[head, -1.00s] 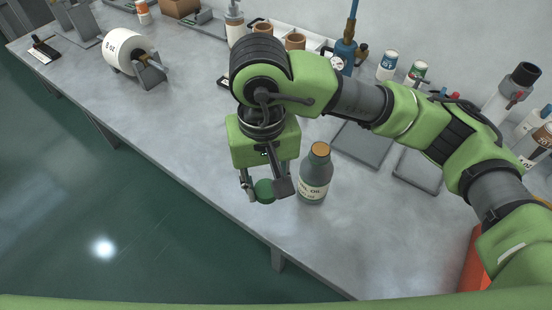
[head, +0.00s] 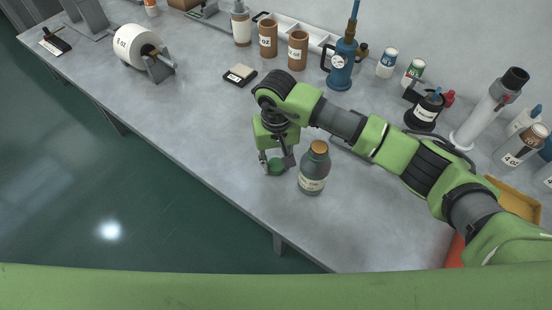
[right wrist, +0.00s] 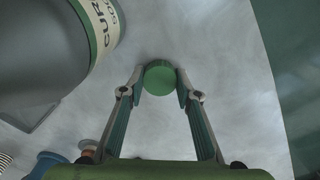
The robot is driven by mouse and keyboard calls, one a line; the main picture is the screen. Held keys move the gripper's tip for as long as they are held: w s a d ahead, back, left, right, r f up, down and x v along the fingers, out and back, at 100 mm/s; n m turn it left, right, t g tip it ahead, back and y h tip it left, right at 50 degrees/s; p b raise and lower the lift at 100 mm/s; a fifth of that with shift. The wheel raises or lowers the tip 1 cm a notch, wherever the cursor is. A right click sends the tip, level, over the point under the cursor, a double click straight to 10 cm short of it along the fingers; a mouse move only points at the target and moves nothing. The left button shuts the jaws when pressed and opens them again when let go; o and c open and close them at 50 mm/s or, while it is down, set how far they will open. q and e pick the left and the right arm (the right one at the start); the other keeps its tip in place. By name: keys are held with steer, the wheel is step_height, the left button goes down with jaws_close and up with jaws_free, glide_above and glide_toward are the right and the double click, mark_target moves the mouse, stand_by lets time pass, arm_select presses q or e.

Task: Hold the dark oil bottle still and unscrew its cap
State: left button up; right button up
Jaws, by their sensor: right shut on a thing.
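The dark oil bottle (head: 313,175) stands upright on the bench, with a pale label and an orange-brown top where its neck ends. Nothing holds it. In the right wrist view the bottle (right wrist: 50,60) fills the upper left, with its label partly cut off. My right gripper (head: 275,166) is just left of the bottle, pointing down and apart from it. Its fingertips are shut on a round green cap (right wrist: 160,78), low over the bench. I cannot tell if the cap touches the bench. My left gripper is not in view.
Brown cups (head: 268,39), a blue pump bottle (head: 342,65) and small white bottles (head: 387,64) stand along the back.

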steer(key=shift+f, duration=0.2)
steer(key=shift+s, duration=0.1)
steer(key=shift+f, duration=0.2)
steer(key=o, duration=1.2)
